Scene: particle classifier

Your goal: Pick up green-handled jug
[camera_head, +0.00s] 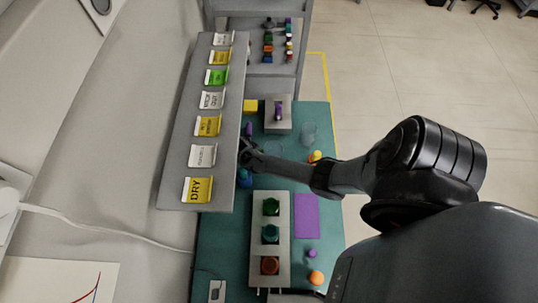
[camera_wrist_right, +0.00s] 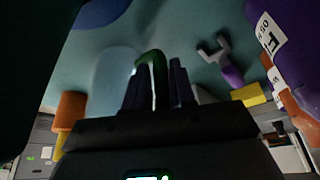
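The green handle of a jug (camera_wrist_right: 155,65) shows in the right wrist view, between the two fingers of my right gripper (camera_wrist_right: 157,88). A pale, see-through body (camera_wrist_right: 113,70) lies beside the handle, partly behind the left finger. The fingers stand apart with the handle in the gap; whether they press on it is not clear. In the head view my right gripper (camera_head: 250,153) is over the teal table by the edge of the sign shelf, and the green handle cannot be made out there. My left gripper is not in view.
The sign shelf (camera_head: 183,150) runs along the left of the teal table (camera_head: 322,180). Near the gripper are a blue item (camera_head: 245,178), a purple item (camera_head: 249,129) and a clear vessel (camera_head: 308,134). A grey rack (camera_head: 256,232) and a purple mat (camera_head: 306,215) lie closer.

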